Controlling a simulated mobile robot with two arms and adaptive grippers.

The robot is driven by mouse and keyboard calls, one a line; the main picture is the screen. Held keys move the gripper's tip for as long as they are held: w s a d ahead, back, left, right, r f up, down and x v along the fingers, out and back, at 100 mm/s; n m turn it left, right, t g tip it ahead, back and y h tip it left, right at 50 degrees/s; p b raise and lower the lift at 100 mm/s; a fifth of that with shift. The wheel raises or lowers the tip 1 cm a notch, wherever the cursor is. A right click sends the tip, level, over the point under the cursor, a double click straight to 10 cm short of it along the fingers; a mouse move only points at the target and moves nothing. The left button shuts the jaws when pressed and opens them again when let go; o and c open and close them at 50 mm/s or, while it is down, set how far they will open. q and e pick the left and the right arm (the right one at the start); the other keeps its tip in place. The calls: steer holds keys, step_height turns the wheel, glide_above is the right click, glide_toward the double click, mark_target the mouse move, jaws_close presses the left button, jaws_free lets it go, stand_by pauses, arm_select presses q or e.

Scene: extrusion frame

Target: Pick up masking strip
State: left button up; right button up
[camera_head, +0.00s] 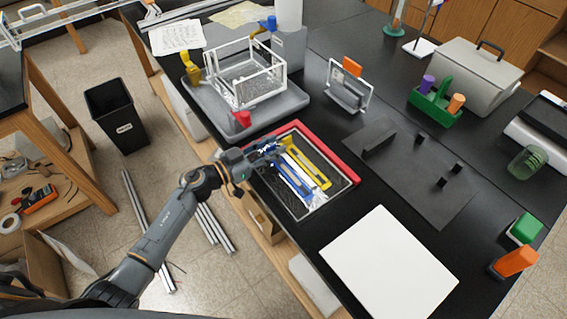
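A shallow dark tray (331,198) with a red back edge sits near the front edge of the black bench. In it lie a yellow strip-like piece (318,177), blue strips (291,179) and some white or silvery pieces. I cannot tell for sure which of these is the masking strip. My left gripper (272,150) is over the tray's upper left part, close to the upper ends of the blue strips. Its fingers are small and partly mixed with the blue pieces, so I cannot see whether it holds one. My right gripper is not in view.
A white board (388,265) lies to the right front. A flat dark fixture (412,165) with upright blocks lies to the right.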

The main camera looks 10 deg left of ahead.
arm_select(q)
steer(key=shift+c, duration=0.9)
jaws_close()
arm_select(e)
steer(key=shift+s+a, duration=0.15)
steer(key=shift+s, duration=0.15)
arm_select(q)
steer(key=shift+r, duration=0.1)
steer(key=shift+r, duration=0.25)
step_height(320, 180, up, 2)
steer(key=shift+w+r+p, duration=0.1)
steer(key=shift+r+p, duration=0.1)
steer(key=shift+p, duration=0.1)
steer(key=s+d+r+p, duration=0.2)
steer(key=s+r, duration=0.3)
steer(key=s, duration=0.2)
steer(key=s+d+r+p, duration=0.1)
steer(key=s+r+p, duration=0.2)
steer(key=s+r, duration=0.2)
steer(key=shift+s+d, duration=0.35)
steer(key=shift+s, duration=0.55)
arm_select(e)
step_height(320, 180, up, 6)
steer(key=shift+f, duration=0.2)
